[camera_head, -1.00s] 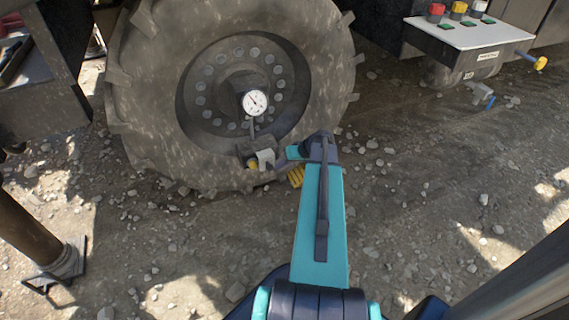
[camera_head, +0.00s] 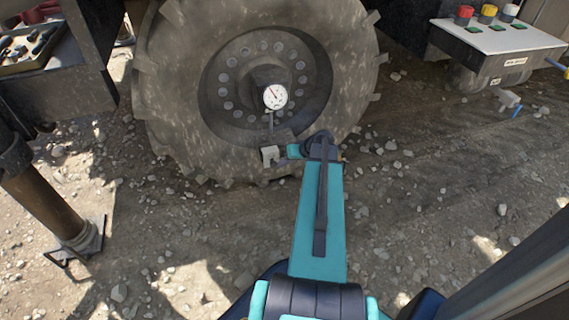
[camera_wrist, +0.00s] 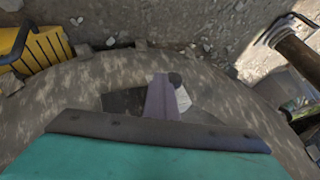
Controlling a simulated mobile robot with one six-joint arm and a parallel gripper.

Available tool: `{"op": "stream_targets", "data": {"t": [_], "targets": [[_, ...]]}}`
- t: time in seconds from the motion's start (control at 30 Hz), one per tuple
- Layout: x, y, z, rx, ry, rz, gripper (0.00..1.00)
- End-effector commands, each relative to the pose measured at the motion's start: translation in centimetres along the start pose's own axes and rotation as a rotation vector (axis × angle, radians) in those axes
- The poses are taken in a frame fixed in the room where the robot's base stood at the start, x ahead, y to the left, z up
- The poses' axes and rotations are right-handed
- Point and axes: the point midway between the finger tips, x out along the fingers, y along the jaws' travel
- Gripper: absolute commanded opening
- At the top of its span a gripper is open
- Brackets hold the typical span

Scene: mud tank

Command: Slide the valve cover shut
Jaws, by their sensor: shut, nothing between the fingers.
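The valve cover (camera_head: 269,156) shows as a small pale grey block low on the big wheel, under a round white gauge (camera_head: 275,96). No yellow valve part shows beside it in the head view. My gripper (camera_head: 283,161) is at the right side of the cover, close to it or touching; I cannot tell which. In the wrist view my shut, empty gripper (camera_wrist: 161,82) points at the tyre. A dark block (camera_wrist: 123,102) shows left of the fingers and the pale cover (camera_wrist: 183,98) right of them, partly hidden by them.
The large muddy tyre (camera_head: 165,100) fills the space behind my gripper. A yellow ribbed block (camera_wrist: 38,48) lies beside the tyre in the wrist view. A rusty post (camera_head: 45,205) stands at the left and a button panel (camera_head: 490,38) at the upper right. Stony ground lies open at right.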

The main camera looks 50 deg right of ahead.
Motion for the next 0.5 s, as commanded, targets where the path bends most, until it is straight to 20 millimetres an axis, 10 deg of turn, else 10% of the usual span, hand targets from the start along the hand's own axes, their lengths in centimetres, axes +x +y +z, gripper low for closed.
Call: {"op": "stream_targets", "data": {"t": [0.5], "targets": [[-0.4, 2.2, -0.2, -0.003, -0.004, -0.01, 0.0]]}}
